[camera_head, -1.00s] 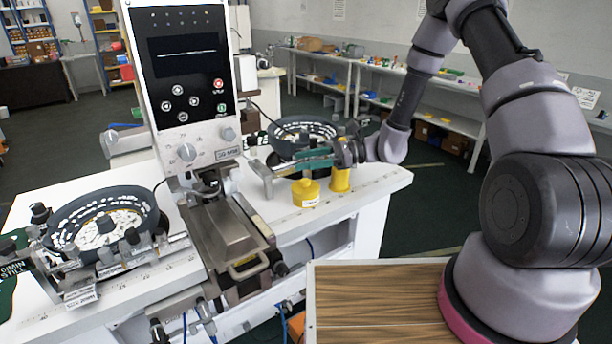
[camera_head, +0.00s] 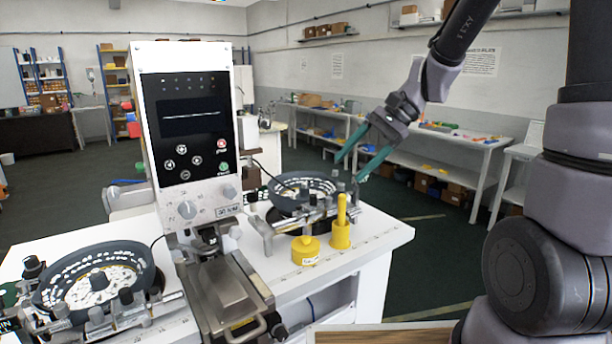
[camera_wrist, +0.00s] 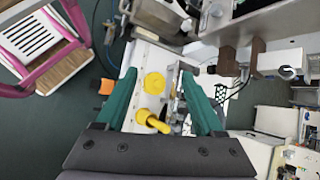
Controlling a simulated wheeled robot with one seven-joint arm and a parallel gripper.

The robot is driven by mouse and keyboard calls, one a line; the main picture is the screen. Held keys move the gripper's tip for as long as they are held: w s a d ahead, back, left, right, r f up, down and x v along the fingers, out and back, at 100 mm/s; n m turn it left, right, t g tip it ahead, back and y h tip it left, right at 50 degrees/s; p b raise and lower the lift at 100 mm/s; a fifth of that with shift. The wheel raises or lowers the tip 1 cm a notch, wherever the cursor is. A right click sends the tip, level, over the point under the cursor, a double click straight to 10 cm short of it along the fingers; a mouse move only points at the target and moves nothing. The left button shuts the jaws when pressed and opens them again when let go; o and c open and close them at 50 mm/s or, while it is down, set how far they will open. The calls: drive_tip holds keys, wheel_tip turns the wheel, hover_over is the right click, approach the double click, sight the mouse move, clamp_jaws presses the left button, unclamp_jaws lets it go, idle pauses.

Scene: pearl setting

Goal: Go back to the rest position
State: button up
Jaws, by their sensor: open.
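My gripper (camera_head: 362,165) is open and empty, its two green fingers apart and pointing down to the left. In the head view it is raised over the right end of the white bench (camera_head: 375,240). A yellow cup with an upright stick (camera_head: 341,233) and a low yellow pot with a label (camera_head: 305,250) stand below it on the bench. In the wrist view my gripper (camera_wrist: 165,95) has the yellow pot (camera_wrist: 154,83) and the yellow cup (camera_wrist: 150,122) between its fingers, farther down and not touched.
A tall white machine with a control panel (camera_head: 187,120) stands at the bench's middle. Dark round bowls sit to its right (camera_head: 302,184) and left (camera_head: 95,280). Shelves with boxes (camera_head: 430,165) line the wall. The air around my gripper is clear.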

drive_tip(key=s+d+r+n+t+h, duration=0.2)
drive_tip(key=s+d+r+t+h, duration=0.1)
drive_tip(key=s+d+r+t, duration=0.1)
drive_tip(key=s+d+r+n+t+h, duration=0.1)
drive_tip(key=s+d+r+t+h, duration=0.2)
drive_tip(key=d+r, duration=0.4)
drive_tip(key=s+d+t, duration=0.1)
drive_tip(key=s+d, duration=0.1)
drive_tip(key=d, duration=0.1)
drive_tip(key=shift+s+r+n, duration=0.35)
drive_tip(key=shift+r+n, duration=0.05)
drive_tip(key=shift+d, duration=0.1)
idle(0.8)
